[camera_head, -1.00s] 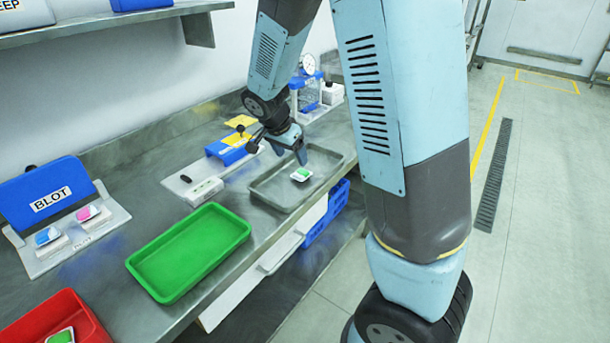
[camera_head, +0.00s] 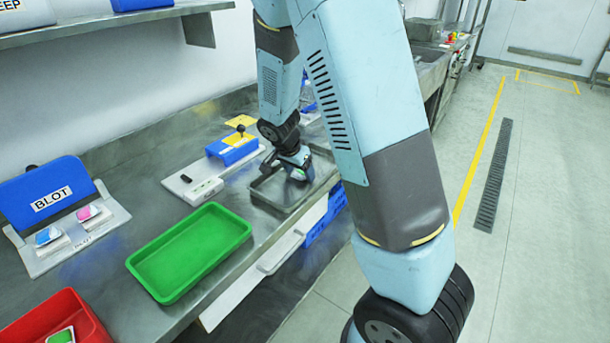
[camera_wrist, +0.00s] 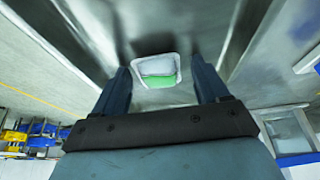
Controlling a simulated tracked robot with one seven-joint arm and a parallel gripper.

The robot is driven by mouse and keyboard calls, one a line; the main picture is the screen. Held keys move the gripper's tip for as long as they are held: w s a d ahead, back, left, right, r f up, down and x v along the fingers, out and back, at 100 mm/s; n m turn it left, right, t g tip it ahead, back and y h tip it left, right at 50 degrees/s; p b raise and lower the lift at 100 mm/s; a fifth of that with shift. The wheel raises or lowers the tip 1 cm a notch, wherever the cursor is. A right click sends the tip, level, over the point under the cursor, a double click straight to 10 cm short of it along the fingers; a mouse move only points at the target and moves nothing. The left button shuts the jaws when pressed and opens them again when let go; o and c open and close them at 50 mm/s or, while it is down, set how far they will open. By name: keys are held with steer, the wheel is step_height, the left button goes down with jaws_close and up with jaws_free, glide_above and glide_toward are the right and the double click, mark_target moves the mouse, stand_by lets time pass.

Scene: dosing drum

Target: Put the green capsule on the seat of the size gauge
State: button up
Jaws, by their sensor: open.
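The green capsule, a small white piece with a green face (camera_wrist: 158,80), lies in the grey metal tray (camera_head: 262,193). My gripper (camera_head: 299,168) is low over the tray and open. In the wrist view my gripper (camera_wrist: 160,78) has one finger on each side of the capsule, with a gap showing on both sides. In the head view the capsule (camera_head: 297,175) is mostly covered by my gripper. The stand with a round dial, which looks like the size gauge, is now mostly hidden behind my arm; its seat cannot be seen.
A blue device with a black knob (camera_head: 232,149) stands on a white base left of the tray. A green tray (camera_head: 190,250), a red bin (camera_head: 50,320) and the BLOT stand (camera_head: 48,195) are nearer. The tray's raised walls surround my gripper.

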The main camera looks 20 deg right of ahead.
steer(key=c, duration=1.2)
